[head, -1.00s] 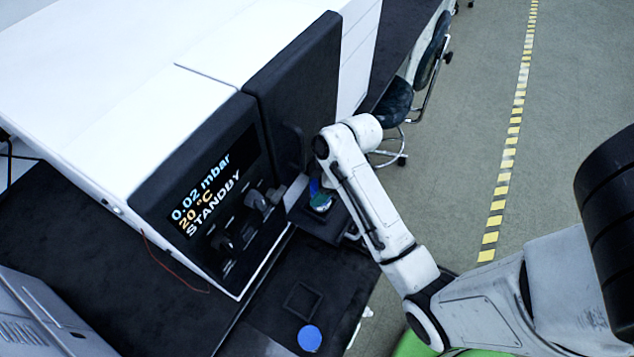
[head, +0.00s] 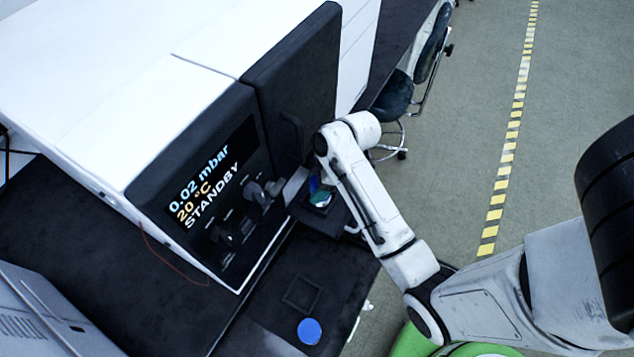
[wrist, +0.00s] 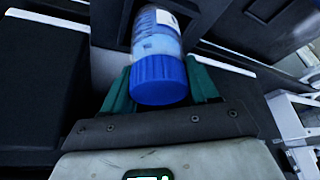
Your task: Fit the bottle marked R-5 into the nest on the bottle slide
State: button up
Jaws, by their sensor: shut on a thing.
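In the wrist view a clear bottle (wrist: 158,38) with a ribbed blue cap (wrist: 160,82) sits between the green fingers of my gripper (wrist: 161,88), which is shut on it. A white label shows in part, but its marking cannot be read. In the head view my gripper (head: 320,198) is at the instrument's front, over a dark ledge (head: 323,222), with a bit of blue beside it. My arm hides much of this spot. I cannot tell whether the bottle touches the ledge, and no nest is clearly visible there.
The white instrument with a dark front (head: 215,185) reads STANDBY. Its knobs (head: 254,195) stand close to the left of my gripper. Nearer, a dark bench surface bears a square frame (head: 287,303) and a round blue cap (head: 309,331). A chair (head: 392,98) stands beyond.

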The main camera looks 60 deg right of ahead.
jog(key=shift+f, duration=0.2)
jog(key=o, duration=1.3)
jog(key=shift+c, duration=0.2)
jog(key=v, duration=1)
jog(key=shift+s+r, duration=0.15)
jog(key=shift+r, duration=0.2)
jog(key=shift+f, duration=0.1)
